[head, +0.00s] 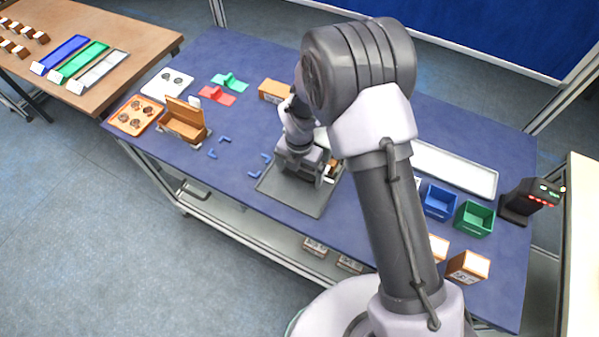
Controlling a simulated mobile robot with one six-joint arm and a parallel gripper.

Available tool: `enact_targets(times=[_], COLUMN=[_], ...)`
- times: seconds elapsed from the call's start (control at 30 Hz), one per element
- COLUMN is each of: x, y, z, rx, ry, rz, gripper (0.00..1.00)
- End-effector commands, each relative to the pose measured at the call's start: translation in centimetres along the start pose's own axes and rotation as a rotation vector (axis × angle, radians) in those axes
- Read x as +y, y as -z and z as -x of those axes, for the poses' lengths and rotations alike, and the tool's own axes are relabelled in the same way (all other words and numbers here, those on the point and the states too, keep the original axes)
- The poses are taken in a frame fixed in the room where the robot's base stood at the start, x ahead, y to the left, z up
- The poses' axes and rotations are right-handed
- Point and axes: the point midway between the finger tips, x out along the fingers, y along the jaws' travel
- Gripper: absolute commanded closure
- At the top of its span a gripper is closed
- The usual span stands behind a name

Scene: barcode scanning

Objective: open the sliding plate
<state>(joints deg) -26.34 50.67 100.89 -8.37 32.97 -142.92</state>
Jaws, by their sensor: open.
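My gripper (304,175) points down over a grey flat plate (300,203) near the middle of the blue table. It is open, and the fingertips are small and partly hidden by the gripper body. A small brown and white piece (332,167) shows just right of the gripper, mostly covered by my arm. I cannot tell whether the fingers touch the plate or anything on it. No part is clearly recognisable as a sliding plate; the area right behind the gripper is hidden by my arm.
An open brown box (184,122) and a tray of round parts (134,117) stand at the left. Blue corner markers (224,141) lie left of the plate. Blue (439,202) and green (474,218) bins and a black scanner (530,200) stand at the right. The table's front-left is clear.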

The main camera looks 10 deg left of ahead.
Motion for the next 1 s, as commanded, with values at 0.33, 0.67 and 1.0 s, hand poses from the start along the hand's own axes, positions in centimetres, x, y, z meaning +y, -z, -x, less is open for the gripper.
enact_targets(times=[0.33, 0.67, 1.0], x=[0.0, 0.0, 0.0], y=[0.0, 0.0, 6.6], z=[0.0, 0.0, -0.1], rx=[0.000, 0.000, 0.001], ry=[0.000, 0.000, 0.002], rz=[0.000, -0.001, 0.004], gripper=[0.24, 0.82, 0.82])
